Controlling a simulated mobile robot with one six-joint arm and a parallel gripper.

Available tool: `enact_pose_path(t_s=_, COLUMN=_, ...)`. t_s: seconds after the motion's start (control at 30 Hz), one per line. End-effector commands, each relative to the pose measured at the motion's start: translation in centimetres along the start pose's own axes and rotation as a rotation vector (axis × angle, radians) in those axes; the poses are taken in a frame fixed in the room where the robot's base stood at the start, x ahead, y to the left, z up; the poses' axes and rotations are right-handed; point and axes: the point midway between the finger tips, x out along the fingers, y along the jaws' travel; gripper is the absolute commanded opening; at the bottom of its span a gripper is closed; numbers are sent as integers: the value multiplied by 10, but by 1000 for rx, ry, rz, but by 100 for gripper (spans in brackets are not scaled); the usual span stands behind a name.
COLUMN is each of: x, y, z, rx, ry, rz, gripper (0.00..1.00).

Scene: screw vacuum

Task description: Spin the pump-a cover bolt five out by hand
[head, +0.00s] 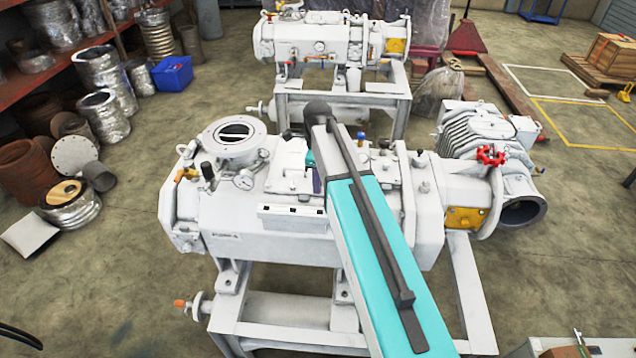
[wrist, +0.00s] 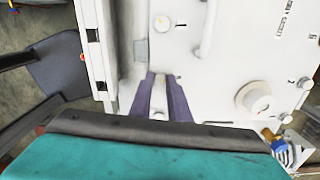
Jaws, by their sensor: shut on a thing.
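The near white pump (head: 270,220) stands on a white frame in the middle of the head view. Its flat cover (wrist: 230,75) fills much of the wrist view. My gripper (wrist: 160,77) points down at the cover, its two purple fingers close together around a small pale bolt (wrist: 159,80). The bolt is mostly hidden between the fingers, so I cannot tell how far out it stands. Another round bolt head (wrist: 162,23) shows further along the cover. In the head view my teal arm hides most of the gripper (head: 317,182).
A round white knob (wrist: 258,101) and a bar-like handle (wrist: 207,30) stand up from the cover. A gauge (head: 243,181) and a red handwheel (head: 491,156) stick out of the near pump. A second white pump (head: 320,42) stands behind.

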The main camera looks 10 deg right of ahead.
Motion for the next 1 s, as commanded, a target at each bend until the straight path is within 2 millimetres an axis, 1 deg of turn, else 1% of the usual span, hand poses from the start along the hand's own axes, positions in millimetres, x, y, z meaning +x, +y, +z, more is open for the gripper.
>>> enact_pose_path(t_s=1.0, x=1, y=1, z=1, rx=-932, ry=-2, rz=3, gripper=0)
